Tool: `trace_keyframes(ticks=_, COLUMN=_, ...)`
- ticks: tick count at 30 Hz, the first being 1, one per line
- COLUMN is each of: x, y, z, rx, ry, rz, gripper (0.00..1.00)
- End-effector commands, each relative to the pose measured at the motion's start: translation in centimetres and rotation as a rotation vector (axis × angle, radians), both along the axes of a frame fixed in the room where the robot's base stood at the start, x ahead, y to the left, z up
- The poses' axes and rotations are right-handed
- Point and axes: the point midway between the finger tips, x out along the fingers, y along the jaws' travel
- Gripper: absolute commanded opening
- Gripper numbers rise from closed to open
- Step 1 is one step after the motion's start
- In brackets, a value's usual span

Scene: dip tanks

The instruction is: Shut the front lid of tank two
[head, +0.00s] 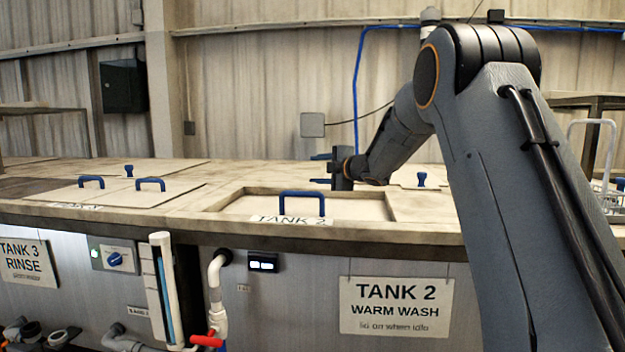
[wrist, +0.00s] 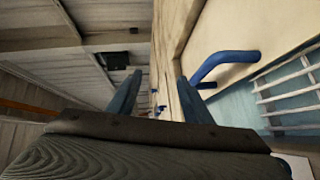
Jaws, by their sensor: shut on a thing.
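A blue handle on a cream panel (wrist: 225,62) shows beside the right finger in the wrist view. I cannot tell the lid's exact angle.
Pale blue water and a white wire rack (wrist: 290,85) show at the right of the wrist view. Tank three's closed-looking lid (head: 120,196) with blue handles is to the left. A white wire basket (head: 612,200) stands at the far right. The countertop between the tanks is clear.

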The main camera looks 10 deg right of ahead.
Motion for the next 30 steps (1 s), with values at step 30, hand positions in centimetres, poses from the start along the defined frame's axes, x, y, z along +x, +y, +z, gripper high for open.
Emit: trace_keyframes(ticks=30, x=-2.2, y=-0.6, z=-1.1, rx=-0.002, ry=0.019, rz=0.005, gripper=0.35)
